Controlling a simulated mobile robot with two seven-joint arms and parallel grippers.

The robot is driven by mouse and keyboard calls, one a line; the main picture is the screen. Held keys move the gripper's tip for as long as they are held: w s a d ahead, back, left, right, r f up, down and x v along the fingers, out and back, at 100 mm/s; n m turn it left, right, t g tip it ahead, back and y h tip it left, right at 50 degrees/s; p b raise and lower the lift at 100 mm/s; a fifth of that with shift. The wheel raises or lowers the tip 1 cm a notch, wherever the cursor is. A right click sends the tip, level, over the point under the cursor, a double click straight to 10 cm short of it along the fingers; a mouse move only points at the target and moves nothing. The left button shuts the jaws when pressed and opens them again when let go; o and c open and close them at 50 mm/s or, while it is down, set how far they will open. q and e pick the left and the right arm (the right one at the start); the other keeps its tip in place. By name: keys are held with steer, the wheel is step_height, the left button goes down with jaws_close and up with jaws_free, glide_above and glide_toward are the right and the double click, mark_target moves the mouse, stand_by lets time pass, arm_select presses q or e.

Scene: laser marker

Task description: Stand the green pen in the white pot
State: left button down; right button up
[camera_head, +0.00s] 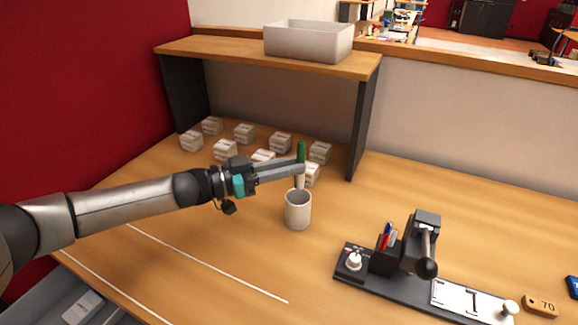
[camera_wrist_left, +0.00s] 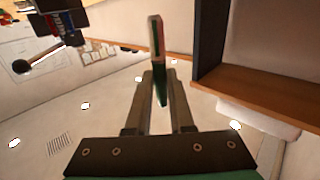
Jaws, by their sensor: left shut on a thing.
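The green pen (camera_head: 301,151) is held upright between the fingertips of my left gripper (camera_head: 299,170), above the white pot. It also shows between the two fingers in the left wrist view (camera_wrist_left: 158,60). The white pot (camera_head: 298,211) stands upright on the wooden desk, with its open mouth just below the gripper. The pen's lower end is hard to make out, so I cannot tell whether it reaches the pot's rim. My right gripper is in neither view.
Several small white boxes (camera_head: 225,150) stand behind the gripper under a wooden shelf (camera_head: 230,56), which carries a grey bin (camera_head: 308,42). A black lever device (camera_head: 422,245) with a pen holder stands at the right.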

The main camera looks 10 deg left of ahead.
mark_target(289, 192)
arm_select(q)
step_height(289, 192, down, 7)
steer(key=b, duration=0.4)
steer(key=c, duration=1)
jaws_free()
steer(key=shift+o, duration=1.4)
steer(key=shift+s+a, duration=0.15)
steer(key=shift+a, duration=0.1)
steer(key=p+v, duration=0.1)
steer(key=v, duration=1.3)
steer(key=shift+s+a, duration=0.2)
steer(key=shift+a, duration=0.1)
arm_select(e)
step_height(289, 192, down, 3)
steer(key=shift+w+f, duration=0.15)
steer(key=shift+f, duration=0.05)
arm_select(q)
steer(key=shift+f, duration=0.1)
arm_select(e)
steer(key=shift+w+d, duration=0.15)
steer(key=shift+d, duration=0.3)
